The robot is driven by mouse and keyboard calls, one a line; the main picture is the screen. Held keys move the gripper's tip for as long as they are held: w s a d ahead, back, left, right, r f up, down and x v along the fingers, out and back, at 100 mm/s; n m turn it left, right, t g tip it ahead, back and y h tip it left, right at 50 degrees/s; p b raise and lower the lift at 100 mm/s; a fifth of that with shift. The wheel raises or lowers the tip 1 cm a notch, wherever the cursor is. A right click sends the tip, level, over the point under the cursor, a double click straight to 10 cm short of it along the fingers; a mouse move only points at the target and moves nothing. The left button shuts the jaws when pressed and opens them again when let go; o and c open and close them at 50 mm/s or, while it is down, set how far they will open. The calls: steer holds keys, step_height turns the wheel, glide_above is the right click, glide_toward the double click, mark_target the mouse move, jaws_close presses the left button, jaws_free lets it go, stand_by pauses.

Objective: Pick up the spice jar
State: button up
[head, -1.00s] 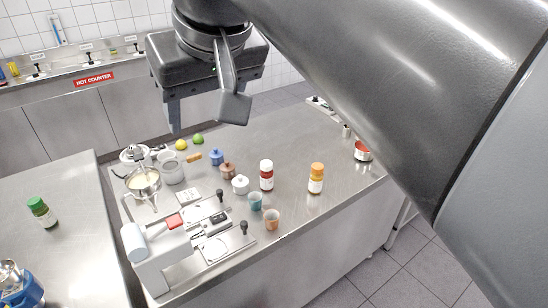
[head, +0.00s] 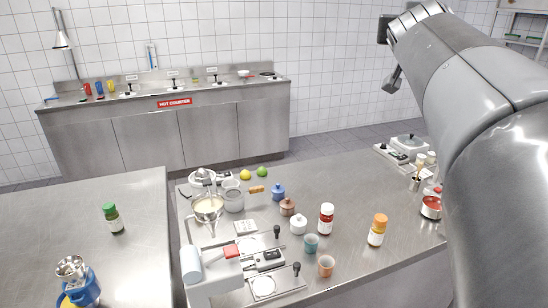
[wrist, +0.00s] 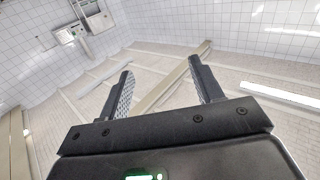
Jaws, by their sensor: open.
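Several small jars could be the spice jar, and I cannot tell which is meant. A green-capped jar (head: 113,219) stands upright on the left counter. In the head view my gripper (head: 391,62) is partly visible at the upper right, high above the counter and far from all the jars.
The right counter (head: 345,182) holds small lidded pots, cups (head: 326,265), a juicer and a slicer-like machine (head: 215,275). A red-filled pan (head: 431,207) is near the right edge. The left counter (head: 60,205) is mostly clear, with a blue appliance (head: 78,283) in front. A floor gap separates the counters.

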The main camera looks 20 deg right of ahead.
steer(key=s+d+f+n+t+y, duration=0.1)
steer(key=d+n+t+y, duration=0.45)
steer(key=d, duration=0.25)
steer(key=s+f+n+g+y, duration=0.2)
steer(key=s+f+n+y, duration=0.2)
steer(key=s+f+y, duration=0.65)
steer(key=h, duration=0.2)
glide_toward(381, 218)
steer(key=shift+t, duration=0.25)
steer(key=w, duration=0.1)
steer(key=w+f, duration=0.1)
steer(key=w, duration=0.1)
steer(key=w+f, duration=0.1)
steer(key=shift+w+d, duration=0.15)
steer(key=shift+w, duration=0.2)
steer(key=w, duration=0.2)
steer(key=w+a, duration=0.1)
steer(key=w, duration=0.2)
steer(key=shift+w+a+r, duration=0.15)
steer(key=shift+w+a, duration=0.1)
steer(key=c, duration=1.1)
steer(key=shift+c, duration=0.2)
